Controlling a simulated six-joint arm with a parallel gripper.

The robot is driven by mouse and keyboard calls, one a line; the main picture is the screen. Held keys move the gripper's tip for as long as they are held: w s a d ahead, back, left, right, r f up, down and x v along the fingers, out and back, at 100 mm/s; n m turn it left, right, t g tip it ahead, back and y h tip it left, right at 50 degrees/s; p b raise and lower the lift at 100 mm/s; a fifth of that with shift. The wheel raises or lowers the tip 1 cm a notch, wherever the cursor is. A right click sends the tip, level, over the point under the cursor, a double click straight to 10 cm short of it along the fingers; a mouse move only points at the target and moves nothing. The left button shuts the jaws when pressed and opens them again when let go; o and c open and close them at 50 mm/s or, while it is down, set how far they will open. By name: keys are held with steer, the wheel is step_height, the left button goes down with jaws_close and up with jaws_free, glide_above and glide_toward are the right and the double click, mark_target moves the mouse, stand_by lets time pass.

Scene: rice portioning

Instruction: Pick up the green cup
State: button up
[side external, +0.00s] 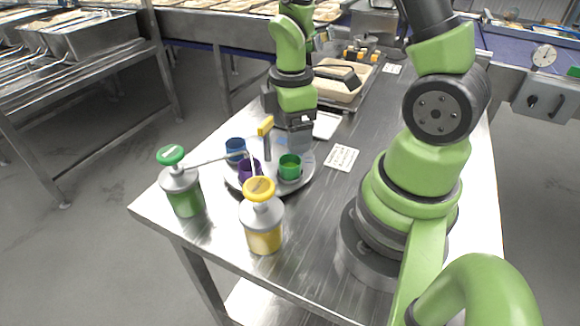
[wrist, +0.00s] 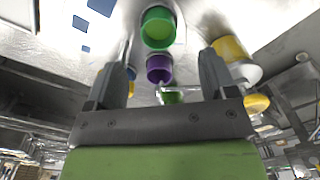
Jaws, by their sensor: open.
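The green cup (side external: 290,167) stands upright on a round metal tray (side external: 305,181), at its right side in the side view. My gripper (side external: 285,151) is above the tray, close over the green cup, pointing down. In the wrist view the green cup (wrist: 158,28) lies just beyond the fingertips, centred between the two open fingers (wrist: 160,62). The fingers hold nothing, and I cannot see them touching the cup.
A purple cup (side external: 249,170) and a blue cup (side external: 235,149) share the tray. A green-topped pump jar (side external: 182,190) and a yellow-topped pump jar (side external: 263,228) stand close by, nozzles over the tray. A printed card (side external: 342,157) lies right of the tray.

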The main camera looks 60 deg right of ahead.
mark_target(290, 161)
steer(key=shift+w+f, duration=0.1)
steer(key=shift+f, duration=4)
steer(key=shift+c, duration=0.4)
steer(key=c, duration=0.9)
